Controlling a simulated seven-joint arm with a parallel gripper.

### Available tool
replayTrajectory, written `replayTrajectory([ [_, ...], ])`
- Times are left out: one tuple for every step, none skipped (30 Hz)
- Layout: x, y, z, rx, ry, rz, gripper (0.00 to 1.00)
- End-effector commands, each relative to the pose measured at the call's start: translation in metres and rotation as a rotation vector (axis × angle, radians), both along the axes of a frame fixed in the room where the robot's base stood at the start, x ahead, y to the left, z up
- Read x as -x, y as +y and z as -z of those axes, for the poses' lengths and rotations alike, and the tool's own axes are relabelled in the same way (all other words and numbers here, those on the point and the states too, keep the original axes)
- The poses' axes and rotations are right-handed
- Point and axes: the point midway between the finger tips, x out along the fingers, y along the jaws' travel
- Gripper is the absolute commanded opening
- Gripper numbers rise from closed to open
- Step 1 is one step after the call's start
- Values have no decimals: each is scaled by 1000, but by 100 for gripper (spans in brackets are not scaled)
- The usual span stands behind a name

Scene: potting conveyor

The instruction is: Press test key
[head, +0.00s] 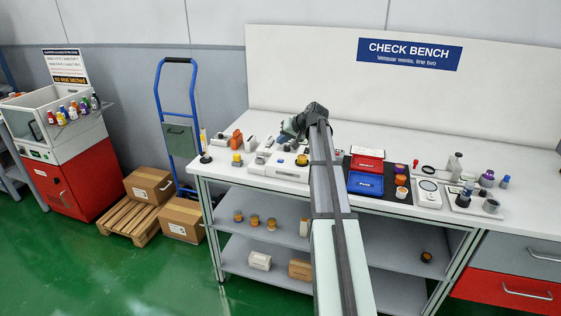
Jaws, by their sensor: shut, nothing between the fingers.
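My arm reaches over the white check bench (350,142) from the front. My gripper (285,133) is at the far end of the arm, small and dark, above the back of a white tester-like device (262,165). It is shut with nothing held. The device has a yellow-topped part (302,160) at its right. The test key itself is too small to make out, and I cannot tell whether the fingertips touch anything. My arm hides part of the bench just right of the device.
Right of my arm lie a red tray (367,159), a blue tray (365,184) and a white scale-like unit (428,193). Several small containers stand farther right. An orange item (237,139) and a yellow-topped item (237,160) are at the left. The back of the bench is mostly clear.

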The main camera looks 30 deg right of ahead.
Motion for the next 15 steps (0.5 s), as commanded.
replayTrajectory([
  [1,1,7,-1,1,0,0],
  [1,1,11,-1,1,0,0],
  [1,0,16,-1,1,0,0],
  [1,0,19,-1,1,0,0],
  [1,0,23,0,1,-1,0],
  [1,0,27,0,1,-1,0],
  [1,0,30,0,0,0,0],
  [0,0,33,0,1,-1,0],
  [0,0,37,0,1,-1,0],
  [0,0,39,0,1,-1,0],
  [0,0,42,0,1,-1,0],
  [0,0,45,-1,1,0,0],
  [0,0,47,0,1,-1,0],
  [0,0,48,0,1,-1,0],
  [0,0,50,1,0,1,0],
])
